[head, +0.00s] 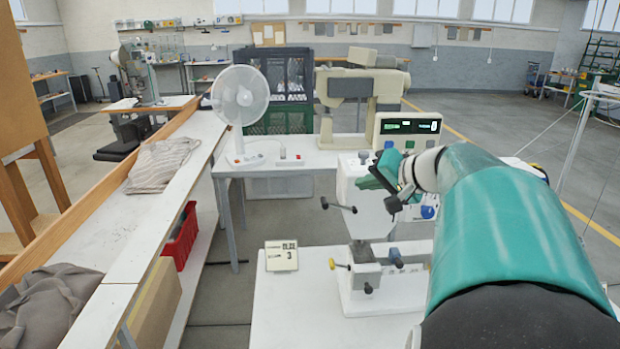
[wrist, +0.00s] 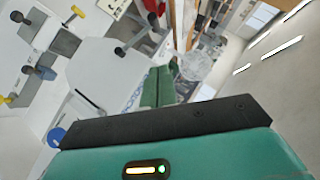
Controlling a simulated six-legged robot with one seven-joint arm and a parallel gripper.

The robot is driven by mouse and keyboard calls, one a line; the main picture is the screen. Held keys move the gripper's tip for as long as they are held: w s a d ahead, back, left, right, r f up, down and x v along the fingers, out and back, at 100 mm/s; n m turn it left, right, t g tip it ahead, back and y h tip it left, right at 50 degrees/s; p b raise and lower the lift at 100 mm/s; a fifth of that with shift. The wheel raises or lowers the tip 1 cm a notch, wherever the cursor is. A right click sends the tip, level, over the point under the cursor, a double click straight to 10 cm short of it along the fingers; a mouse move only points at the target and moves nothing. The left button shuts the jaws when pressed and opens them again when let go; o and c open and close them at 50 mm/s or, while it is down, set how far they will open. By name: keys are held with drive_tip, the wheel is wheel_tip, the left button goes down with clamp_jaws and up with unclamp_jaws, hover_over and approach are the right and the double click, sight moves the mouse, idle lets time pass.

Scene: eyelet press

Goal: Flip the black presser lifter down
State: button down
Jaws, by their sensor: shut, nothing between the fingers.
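The white eyelet press (head: 365,215) stands on the white table in front of me. A black lever with knobbed ends (head: 338,205) sticks out to the left of its head; it also shows in the wrist view (wrist: 136,37). A second, thin black lever (wrist: 90,103) lies along the press head in the wrist view, nearer the blue knob (wrist: 57,135). I cannot tell for certain which one is the presser lifter. My gripper (head: 372,172) is at the upper part of the press head, its green fingers (wrist: 156,88) shut and empty. Contact with the press is not clear.
Yellow and blue knobs sit low on the press. Behind are a fan (head: 240,98) and a sewing machine (head: 360,90). A bench with cloth (head: 160,165) runs along the left.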

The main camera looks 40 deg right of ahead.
hover_over(338, 206)
drive_tip(key=s+d, duration=0.1)
drive_tip(key=s, duration=0.1)
wheel_tip(338, 206, down, 3)
drive_tip(key=shift+w+a+f, duration=0.25)
drive_tip(key=shift+a+f, duration=0.25)
drive_tip(key=shift+a, duration=0.05)
drive_tip(key=shift+w+a+f, duration=0.2)
drive_tip(key=shift+a+f, duration=0.25)
drive_tip(key=shift+a, duration=0.1)
drive_tip(key=shift+w, duration=0.1)
drive_tip(key=shift+w+a+f+n+g+h, duration=0.2)
drive_tip(key=shift+a+f+n+g+h, duration=0.15)
drive_tip(key=shift+f, duration=0.3)
drive_tip(key=shift+w+a+f+n+g+h, duration=0.2)
drive_tip(key=shift+f+n+g+h, duration=0.25)
drive_tip(key=shift+f, duration=0.15)
drive_tip(key=shift+w+a+f+n+g+h, duration=0.2)
drive_tip(key=shift+a+f+n+g+h, duration=0.15)
drive_tip(key=shift+f, duration=0.45)
